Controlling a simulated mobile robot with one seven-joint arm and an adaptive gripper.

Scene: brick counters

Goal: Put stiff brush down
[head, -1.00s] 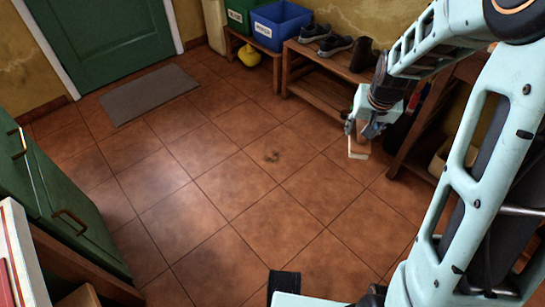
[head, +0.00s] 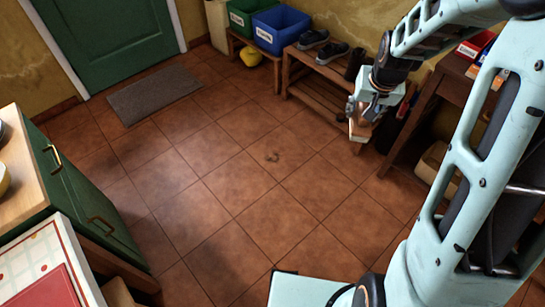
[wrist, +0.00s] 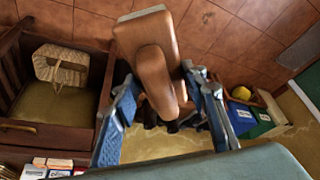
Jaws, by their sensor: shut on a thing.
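The stiff brush (wrist: 160,80) has a brown wooden body with a pale end. My gripper (wrist: 158,95) is shut on it, with one blue finger on each side of the wood. In the head view my gripper (head: 366,110) holds the brush (head: 360,131) in the air, in front of the shoe rack and the dark wooden table at right. Part of the brush is hidden behind the fingers there.
A shoe rack (head: 318,89) holds dark shoes. Blue (head: 281,27) and green bins stand at the back. A dark wooden table (head: 428,100) carries small boxes. A green cupboard (head: 85,190) stands at left. A small dirt patch (head: 272,157) marks the otherwise clear tiled floor.

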